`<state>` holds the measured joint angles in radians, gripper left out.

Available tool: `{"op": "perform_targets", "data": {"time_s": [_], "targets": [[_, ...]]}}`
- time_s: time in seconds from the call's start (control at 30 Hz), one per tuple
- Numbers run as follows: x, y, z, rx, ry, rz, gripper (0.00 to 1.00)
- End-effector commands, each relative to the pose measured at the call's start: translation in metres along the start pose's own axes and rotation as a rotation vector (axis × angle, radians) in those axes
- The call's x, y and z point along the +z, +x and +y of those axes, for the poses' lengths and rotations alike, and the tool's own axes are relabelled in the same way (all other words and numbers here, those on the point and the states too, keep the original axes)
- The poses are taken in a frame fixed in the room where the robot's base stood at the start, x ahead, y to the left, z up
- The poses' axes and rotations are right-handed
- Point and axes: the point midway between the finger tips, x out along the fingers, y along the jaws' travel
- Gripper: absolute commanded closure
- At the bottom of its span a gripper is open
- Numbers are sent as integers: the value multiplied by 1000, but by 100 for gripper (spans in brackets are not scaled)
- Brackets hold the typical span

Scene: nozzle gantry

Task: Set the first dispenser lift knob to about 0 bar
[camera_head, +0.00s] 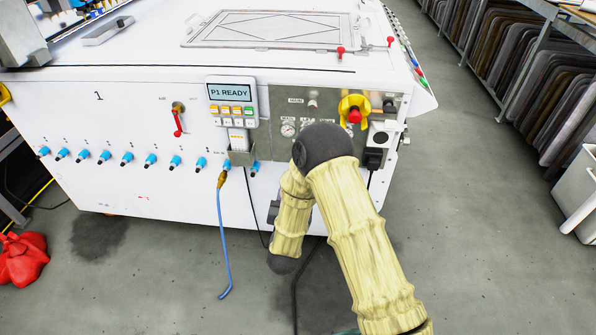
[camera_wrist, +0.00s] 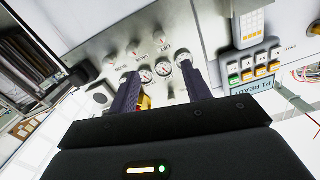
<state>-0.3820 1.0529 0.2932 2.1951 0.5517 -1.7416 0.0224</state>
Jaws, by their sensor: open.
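In the wrist view, my gripper (camera_wrist: 158,69) is open and empty, its two dark fingers pointing at a grey control panel (camera_wrist: 200,38). A row of round white gauges (camera_wrist: 164,69) shows between and near the fingertips. Beyond the gauges is a row of small knobs (camera_wrist: 159,38), with small labels that look like "LIFT" on one; I cannot tell for sure which is the first dispenser lift knob or its setting. The fingers appear apart from the knobs. In the head view, my arm hides my gripper and the lower panel; a gauge (camera_head: 288,130) shows at its left.
A yellow-backed red button (camera_head: 353,114) and a black socket box (camera_head: 375,157) are at the panel's right. A keypad with a "P1 READY" display (camera_head: 231,92) hangs at its left. A blue hose (camera_head: 221,235) hangs below. Grey floor (camera_head: 465,230) is free at right.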

Motion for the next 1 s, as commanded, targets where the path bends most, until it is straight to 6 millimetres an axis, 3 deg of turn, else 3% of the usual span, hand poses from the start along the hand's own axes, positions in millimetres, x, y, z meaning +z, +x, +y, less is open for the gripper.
{"op": "perform_targets", "data": {"time_s": [0.07,0.57,0.77,1.0], "targets": [[14,-3,0,3,-1,25,52],[11,2,0,7,-1,41,52],[10,27,1,8,-1,43,52],[9,69,1,8,1,43,52]]}}
